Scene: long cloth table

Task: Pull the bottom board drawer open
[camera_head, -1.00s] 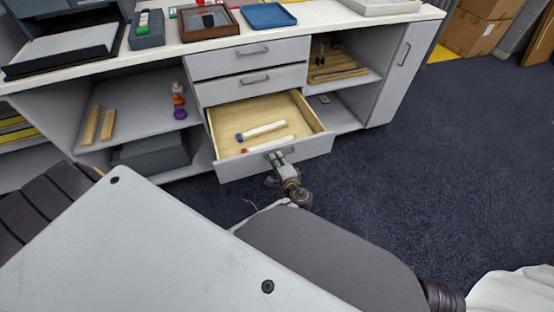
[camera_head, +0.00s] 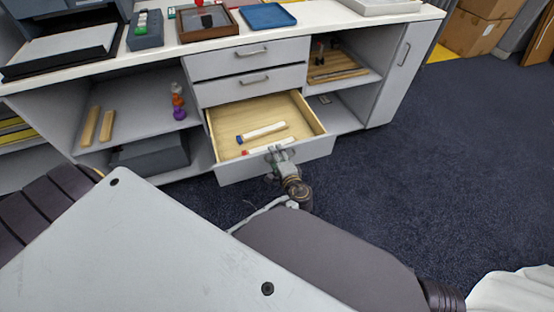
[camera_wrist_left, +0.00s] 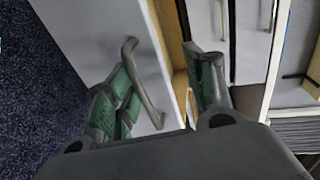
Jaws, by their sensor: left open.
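The bottom drawer (camera_head: 235,168) of a grey three-drawer stack is pulled out, with its pale wooden inside showing. Two pens or markers, one with a blue cap (camera_head: 262,133) and one with a red end (camera_head: 265,147), lie in it. My left gripper (camera_head: 280,155) is at the drawer front, by its handle. In the left wrist view my left gripper (camera_wrist_left: 165,90) is open. The bar handle (camera_wrist_left: 143,80) shows close to the left finger; the right finger is over the drawer's top edge side. Contact with the handle cannot be told. My right gripper is not in view.
Two closed drawers (camera_head: 248,70) sit above. Open shelves flank them, with wooden blocks (camera_head: 98,125) and a stacked toy (camera_head: 178,102) on the left. Trays (camera_head: 268,16) stand on the white top. Dark carpet (camera_head: 420,160) is clear at the right.

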